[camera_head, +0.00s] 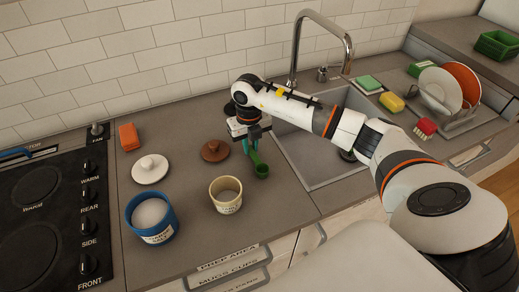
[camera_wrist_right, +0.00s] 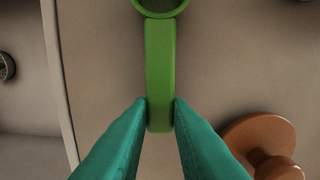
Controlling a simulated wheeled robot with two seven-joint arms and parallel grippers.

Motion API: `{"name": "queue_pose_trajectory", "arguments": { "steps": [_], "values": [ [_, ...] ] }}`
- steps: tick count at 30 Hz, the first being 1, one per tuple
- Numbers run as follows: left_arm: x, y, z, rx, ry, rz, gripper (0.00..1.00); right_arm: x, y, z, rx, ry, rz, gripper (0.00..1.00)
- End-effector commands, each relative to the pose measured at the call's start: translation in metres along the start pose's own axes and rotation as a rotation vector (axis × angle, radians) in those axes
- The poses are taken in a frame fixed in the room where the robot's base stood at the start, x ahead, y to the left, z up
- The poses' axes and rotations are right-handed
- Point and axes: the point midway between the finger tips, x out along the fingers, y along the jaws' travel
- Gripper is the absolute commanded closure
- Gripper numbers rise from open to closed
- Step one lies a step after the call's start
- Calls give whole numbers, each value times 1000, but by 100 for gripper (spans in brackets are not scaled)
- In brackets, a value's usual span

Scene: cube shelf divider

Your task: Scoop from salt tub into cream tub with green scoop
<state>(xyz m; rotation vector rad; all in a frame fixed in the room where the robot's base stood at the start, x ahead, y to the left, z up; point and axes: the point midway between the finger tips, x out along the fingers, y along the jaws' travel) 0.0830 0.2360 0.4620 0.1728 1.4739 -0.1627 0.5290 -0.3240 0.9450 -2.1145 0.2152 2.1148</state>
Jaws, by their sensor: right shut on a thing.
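The green scoop (camera_head: 262,171) is at the right of the tubs, its handle pointing up and back towards my right gripper (camera_head: 250,142). In the right wrist view, the teal fingers of my right gripper (camera_wrist_right: 160,112) are shut on the handle end of the green scoop (camera_wrist_right: 160,65), and its round cup is partly cut off at the top. I cannot tell whether the cup touches the counter. The blue tub (camera_head: 134,222), labelled and holding white stuff, stands at the front left. The cream tub (camera_head: 226,204) stands between it and the scoop, with pale contents. My left gripper is not in view.
A white lid (camera_head: 150,169) and a brown lid (camera_head: 215,150) lie behind the tubs; the brown one also shows in the wrist view (camera_wrist_right: 258,134). An orange block (camera_head: 129,137) is farther back. The stove (camera_head: 45,225) is left, the sink (camera_head: 307,160) right.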

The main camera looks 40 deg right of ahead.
Motion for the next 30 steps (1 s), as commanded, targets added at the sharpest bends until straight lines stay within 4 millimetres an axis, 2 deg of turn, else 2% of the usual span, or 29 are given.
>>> {"name": "queue_pose_trajectory", "arguments": {
  "steps": [14,30],
  "values": [
    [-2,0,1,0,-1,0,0,-3,0,0,0,0,0,100],
    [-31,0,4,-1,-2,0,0,-46,0,0,1,1,0,100]
  ]
}}
